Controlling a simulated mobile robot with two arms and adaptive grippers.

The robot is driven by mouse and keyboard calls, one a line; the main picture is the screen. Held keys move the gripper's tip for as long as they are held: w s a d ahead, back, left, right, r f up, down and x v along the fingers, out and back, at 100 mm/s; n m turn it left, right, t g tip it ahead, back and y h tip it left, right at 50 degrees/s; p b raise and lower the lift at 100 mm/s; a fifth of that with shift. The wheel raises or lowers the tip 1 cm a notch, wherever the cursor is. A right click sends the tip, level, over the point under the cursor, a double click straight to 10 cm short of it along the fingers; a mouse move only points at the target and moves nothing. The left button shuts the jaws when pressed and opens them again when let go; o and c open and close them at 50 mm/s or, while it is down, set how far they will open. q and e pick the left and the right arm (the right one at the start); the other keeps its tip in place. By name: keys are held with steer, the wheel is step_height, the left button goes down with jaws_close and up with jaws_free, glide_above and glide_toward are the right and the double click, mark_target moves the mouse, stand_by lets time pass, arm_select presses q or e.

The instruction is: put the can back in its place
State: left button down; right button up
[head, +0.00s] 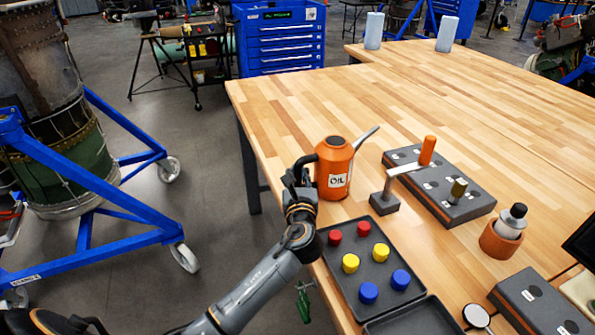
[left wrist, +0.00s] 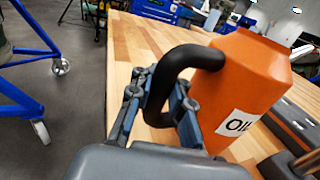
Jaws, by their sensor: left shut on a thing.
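The can is an orange oil can (head: 334,168) with a white "OIL" label, a grey spout pointing up and right, and a black handle on its left. It is upright by the table's left edge, behind the dark tray; I cannot tell whether its base touches the wood. My left gripper (head: 301,176) is shut on the black handle. In the left wrist view the handle (left wrist: 184,62) passes between the fingers, and the orange body (left wrist: 250,85) is just beyond them. My right gripper is not in view.
The wooden table (head: 300,95) is clear behind the can. A dark tray (head: 390,293) with coloured knobs lies in front. To the right are a small stand (head: 385,203), a grey block with holes (head: 440,190) and an orange cup holding a bottle (head: 500,240).

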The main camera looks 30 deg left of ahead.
arm_select(q)
steer(key=shift+r, duration=0.1)
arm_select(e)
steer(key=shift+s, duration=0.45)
arm_select(q)
steer(key=shift+f, duration=0.35)
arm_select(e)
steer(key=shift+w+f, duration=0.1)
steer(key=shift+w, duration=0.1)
arm_select(q)
steer(key=c, duration=1)
jaws_free()
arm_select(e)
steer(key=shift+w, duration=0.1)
arm_select(q)
steer(key=shift+p+v, duration=0.65)
steer(key=shift+v, duration=0.65)
steer(key=shift+p+v, duration=0.85)
steer(key=shift+v, duration=1.4)
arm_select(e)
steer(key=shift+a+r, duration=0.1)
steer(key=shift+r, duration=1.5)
